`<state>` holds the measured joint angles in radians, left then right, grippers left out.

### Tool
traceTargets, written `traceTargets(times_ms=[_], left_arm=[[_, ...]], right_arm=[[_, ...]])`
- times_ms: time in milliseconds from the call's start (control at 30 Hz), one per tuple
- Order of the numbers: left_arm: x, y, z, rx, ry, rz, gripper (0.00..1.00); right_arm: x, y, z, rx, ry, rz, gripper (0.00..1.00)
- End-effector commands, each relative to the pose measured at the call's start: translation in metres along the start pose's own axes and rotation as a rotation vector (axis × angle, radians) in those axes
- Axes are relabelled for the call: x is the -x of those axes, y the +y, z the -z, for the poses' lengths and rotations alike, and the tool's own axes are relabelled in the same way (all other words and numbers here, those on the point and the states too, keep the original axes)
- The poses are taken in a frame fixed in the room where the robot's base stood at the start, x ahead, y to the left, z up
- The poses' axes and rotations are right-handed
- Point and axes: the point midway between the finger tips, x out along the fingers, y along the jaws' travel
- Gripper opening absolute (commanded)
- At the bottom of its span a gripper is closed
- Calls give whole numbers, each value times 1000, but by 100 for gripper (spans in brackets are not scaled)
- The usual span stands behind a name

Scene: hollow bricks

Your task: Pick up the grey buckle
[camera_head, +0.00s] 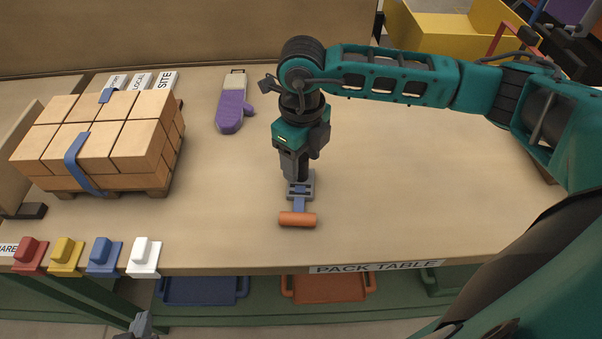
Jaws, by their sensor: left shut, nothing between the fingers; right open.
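The grey buckle (301,190) lies on the pack table (430,200) near its front middle. A short blue strap runs from it to an orange roll (297,219). My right gripper (295,178) points down right at the buckle's far side, open. Its fingers hide part of the buckle, and I cannot tell whether they touch it. My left gripper (143,324) shows only in part at the bottom edge, below the table front, shut and empty.
A brick stack (90,140) with a blue strap stands on a pallet at left. A purple tool (231,108) lies behind. Red, yellow, blue and white blocks (143,256) line the front-left edge. Blue and orange trays (328,290) sit below. The table's right is clear.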

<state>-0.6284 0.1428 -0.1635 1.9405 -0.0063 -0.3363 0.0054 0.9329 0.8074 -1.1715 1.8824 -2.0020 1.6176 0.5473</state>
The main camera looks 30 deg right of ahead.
Motion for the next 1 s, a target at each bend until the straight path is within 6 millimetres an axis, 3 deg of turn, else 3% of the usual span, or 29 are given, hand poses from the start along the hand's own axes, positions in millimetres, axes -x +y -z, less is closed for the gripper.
traceTargets(times_ms=[133, 400, 1000], left_arm=[[0, 0, 0, 0, 0, 0, 0], [0, 0, 1, 0, 1, 1, 0], [-2, -1, 4, -2, 7, 2, 0]], right_arm=[[-16, 0, 0, 0, 1, -1, 60], [-18, 0, 0, 1, -1, 0, 58], [-17, 0, 0, 1, -1, 0, 1]])
